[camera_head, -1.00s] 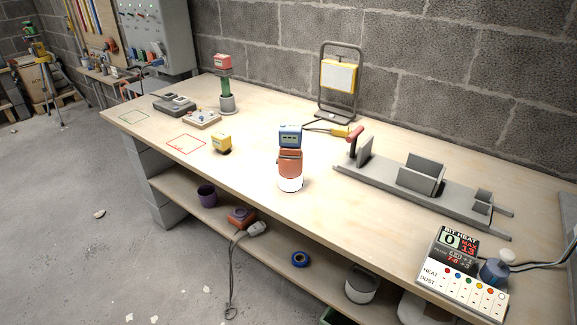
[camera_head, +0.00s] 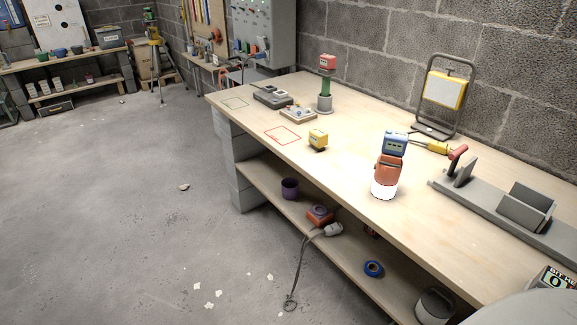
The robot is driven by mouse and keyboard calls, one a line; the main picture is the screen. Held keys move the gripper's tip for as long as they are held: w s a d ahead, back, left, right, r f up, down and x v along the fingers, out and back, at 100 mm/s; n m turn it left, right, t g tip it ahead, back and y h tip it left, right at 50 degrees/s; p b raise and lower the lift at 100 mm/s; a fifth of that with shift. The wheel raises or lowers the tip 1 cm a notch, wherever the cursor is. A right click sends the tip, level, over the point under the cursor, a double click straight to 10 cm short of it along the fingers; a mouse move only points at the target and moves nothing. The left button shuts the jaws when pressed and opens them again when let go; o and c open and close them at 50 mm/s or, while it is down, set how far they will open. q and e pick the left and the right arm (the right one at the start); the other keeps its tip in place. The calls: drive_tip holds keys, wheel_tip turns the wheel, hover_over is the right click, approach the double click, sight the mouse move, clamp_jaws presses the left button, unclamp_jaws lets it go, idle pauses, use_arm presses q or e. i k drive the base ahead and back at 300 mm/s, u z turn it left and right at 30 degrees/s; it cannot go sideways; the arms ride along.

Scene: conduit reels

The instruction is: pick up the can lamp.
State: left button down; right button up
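An orange-brown can-shaped body with a bright white lower end stands upright on the workbench and looks like the can lamp (camera_head: 388,168). A blue block (camera_head: 395,143) with a small panel sits on its top. Nothing touches the lamp apart from the bench and this block. Neither of my grippers shows in the head view. A smooth grey rounded part at the bottom right corner may be mine.
On the workbench (camera_head: 345,180) are a yellow block (camera_head: 318,139), a green stand with a red block (camera_head: 326,85), a floodlight (camera_head: 444,92) and a grey rail fixture (camera_head: 500,208).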

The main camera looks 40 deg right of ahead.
sight(387, 176)
drive_tip(key=u, duration=0.75)
drive_tip(key=i, duration=1.55)
drive_tip(key=z, duration=2.75)
